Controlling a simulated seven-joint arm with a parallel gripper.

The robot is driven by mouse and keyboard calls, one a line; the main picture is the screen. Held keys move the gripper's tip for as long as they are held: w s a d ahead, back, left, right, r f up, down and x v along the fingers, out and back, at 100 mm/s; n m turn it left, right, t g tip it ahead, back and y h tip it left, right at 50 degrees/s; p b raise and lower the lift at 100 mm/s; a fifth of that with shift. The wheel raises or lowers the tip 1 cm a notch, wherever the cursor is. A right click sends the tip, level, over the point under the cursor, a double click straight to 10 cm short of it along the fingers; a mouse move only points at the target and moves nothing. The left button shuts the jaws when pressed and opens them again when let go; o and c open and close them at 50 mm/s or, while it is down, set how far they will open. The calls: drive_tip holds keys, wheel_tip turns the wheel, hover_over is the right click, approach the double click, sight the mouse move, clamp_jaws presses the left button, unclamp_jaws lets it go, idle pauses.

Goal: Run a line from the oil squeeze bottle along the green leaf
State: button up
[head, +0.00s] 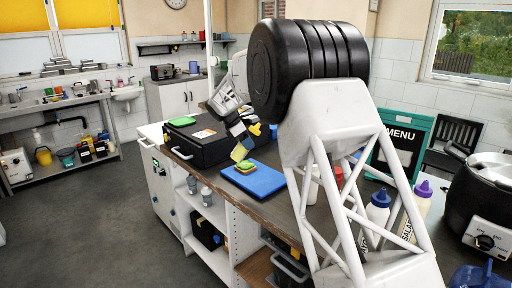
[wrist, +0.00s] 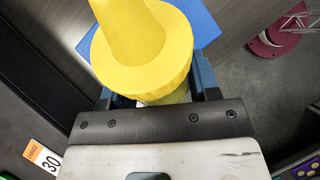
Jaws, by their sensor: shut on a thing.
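My gripper (head: 243,132) is shut on the oil squeeze bottle (head: 240,152), above the left part of the worktop. The bottle looks tilted in the head view, and the fingers hide part of it. Its yellow cap and nozzle (wrist: 145,50) fill the upper middle of the wrist view. The green leaf (head: 246,164) lies on top of a small stack on a blue board (head: 264,182), just below the bottle. The leaf is not visible in the wrist view, where the board (wrist: 205,27) shows behind the cap.
A black case (head: 205,149) stands left of the board, with a green item (head: 182,121) on it. Squeeze bottles with blue (head: 376,215) and purple (head: 417,208) caps stand at the right, near a black pot (head: 470,195). A menu sign (head: 400,145) stands behind.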

drive_tip(key=w+a+y, duration=0.2)
drive_tip(key=w+a, duration=0.5)
drive_tip(key=shift+w+a+f+m+g, duration=0.25)
drive_tip(key=shift+a+f+m+g, duration=0.05)
drive_tip(key=shift+a+g, duration=0.1)
drive_tip(key=shift+f+y, duration=0.2)
drive_tip(key=shift+y, duration=0.1)
drive_tip(key=shift+s+a+f+g+y, duration=0.1)
drive_tip(key=shift+a+f+g+y, duration=0.25)
drive_tip(key=shift+f+y, duration=0.7)
drive_tip(key=shift+s+a+f+g+y, duration=0.1)
drive_tip(key=shift+a+f+g+y, duration=0.35)
drive_tip(key=shift+y, duration=1.1)
drive_tip(key=shift+s+a+f+g+y, duration=0.1)
drive_tip(key=shift+a+f+g+y, duration=0.15)
drive_tip(key=shift+f+y, duration=0.8)
drive_tip(key=shift+w+f+y, duration=0.1)
drive_tip(key=shift+f+y, duration=0.05)
drive_tip(key=shift+y, duration=0.7)
drive_tip(key=shift+f+g+y, duration=0.25)
drive_tip(key=shift+y, duration=0.05)
drive_tip(key=shift+f, duration=0.1)
